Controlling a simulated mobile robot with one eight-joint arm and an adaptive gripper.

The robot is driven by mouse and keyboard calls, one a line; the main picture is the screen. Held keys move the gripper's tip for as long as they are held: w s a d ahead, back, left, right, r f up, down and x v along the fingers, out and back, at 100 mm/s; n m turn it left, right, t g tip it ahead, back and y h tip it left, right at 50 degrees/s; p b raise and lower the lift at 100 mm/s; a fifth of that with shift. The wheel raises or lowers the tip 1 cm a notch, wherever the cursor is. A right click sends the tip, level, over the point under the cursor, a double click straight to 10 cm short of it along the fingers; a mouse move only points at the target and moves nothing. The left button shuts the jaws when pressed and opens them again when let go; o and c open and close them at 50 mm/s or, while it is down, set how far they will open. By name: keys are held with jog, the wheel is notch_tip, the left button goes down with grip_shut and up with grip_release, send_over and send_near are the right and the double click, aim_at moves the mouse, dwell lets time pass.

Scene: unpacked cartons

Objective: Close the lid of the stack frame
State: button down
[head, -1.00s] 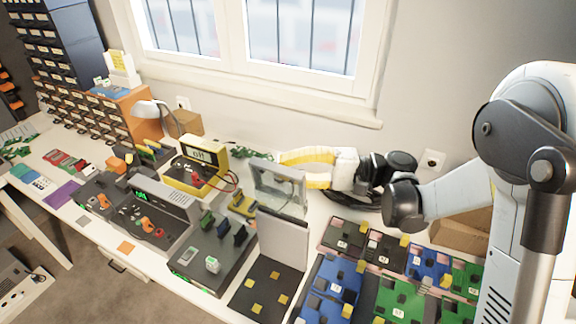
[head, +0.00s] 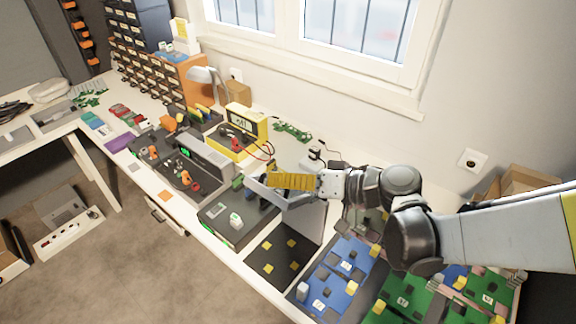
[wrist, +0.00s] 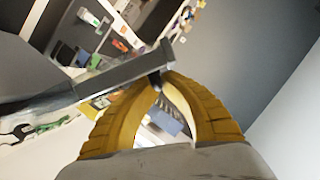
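The stack frame (head: 225,227) is a dark, low box on the bench with a small white piece and a grey piece on top. Its pale, see-through lid (head: 272,193) is raised at the back edge and tilted. My gripper (head: 270,180) has ribbed yellow fingers and lies across the top of the lid, partly covering it. In the wrist view, the finger tips (wrist: 160,78) come together at a grey bar (wrist: 120,78), which looks like the lid's edge. I see nothing gripped between them. Whether they touch the bar is unclear.
An upright light panel (head: 308,220) stands by a dark board with yellow squares (head: 275,262), right of the frame. Blue boards (head: 338,275) and green boards (head: 405,295) lie further right. A yellow meter (head: 240,125) and a grey instrument (head: 205,158) stand to the left.

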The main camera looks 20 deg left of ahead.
jog(key=s+a+f+n+t+h+b, duration=0.1)
jog(key=s+f+n+b, duration=0.3)
jog(key=f, duration=0.4)
jog(key=shift+s+a+n+t+h+b, duration=0.2)
jog(key=shift+n+t+h+b, duration=0.15)
jog(key=shift+t, duration=0.55)
jog(key=c, duration=1.5)
grip_release()
jog(key=shift+c, duration=0.2)
jog(key=v, duration=1.2)
